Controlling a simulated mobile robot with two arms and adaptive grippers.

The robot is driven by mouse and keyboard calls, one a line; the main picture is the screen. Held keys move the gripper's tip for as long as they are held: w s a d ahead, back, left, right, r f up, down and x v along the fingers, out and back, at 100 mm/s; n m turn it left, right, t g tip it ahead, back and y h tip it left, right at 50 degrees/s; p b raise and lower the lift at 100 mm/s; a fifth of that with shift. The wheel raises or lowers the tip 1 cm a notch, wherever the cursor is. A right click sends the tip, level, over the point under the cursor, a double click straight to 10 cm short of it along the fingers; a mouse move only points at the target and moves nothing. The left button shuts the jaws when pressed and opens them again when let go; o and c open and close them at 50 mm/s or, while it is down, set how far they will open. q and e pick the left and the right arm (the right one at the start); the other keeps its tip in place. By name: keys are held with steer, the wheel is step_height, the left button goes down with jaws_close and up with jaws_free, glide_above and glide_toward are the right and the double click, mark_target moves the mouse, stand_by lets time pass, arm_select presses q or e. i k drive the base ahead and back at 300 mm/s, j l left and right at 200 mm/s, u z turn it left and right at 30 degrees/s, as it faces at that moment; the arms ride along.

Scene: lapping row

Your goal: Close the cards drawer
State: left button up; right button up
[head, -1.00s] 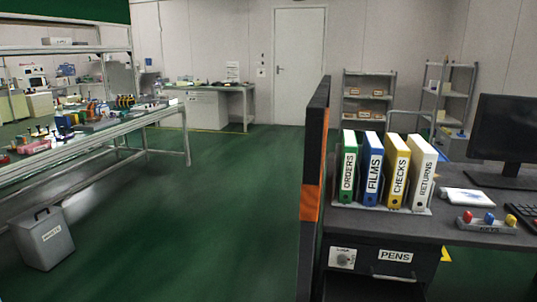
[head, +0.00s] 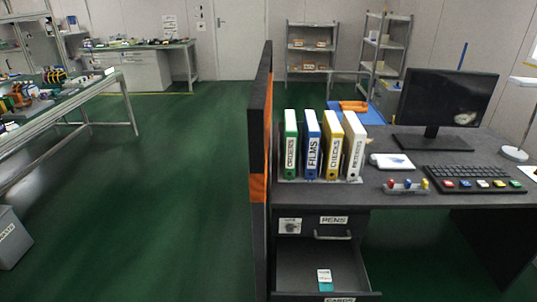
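The cards drawer (head: 309,273) is pulled out below the pens drawer (head: 333,229) at the left end of the dark desk. Its front, with a partly cut-off label, lies at the bottom edge of the head view. A small white and teal card or packet (head: 325,280) lies inside it. The pens drawer above is shut, with a bar handle and a label. Neither of my grippers shows in the head view.
An orange and black partition (head: 259,170) stands directly left of the desk. The desktop (head: 400,155) holds binders (head: 311,145), a monitor (head: 447,103), a keyboard (head: 472,182) and colored knobs (head: 405,186). Green floor (head: 170,200) left of the partition is clear.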

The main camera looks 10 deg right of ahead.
mark_target(318, 253)
steer(key=i+l+z, duration=0.1)
steer(key=z, duration=0.85)
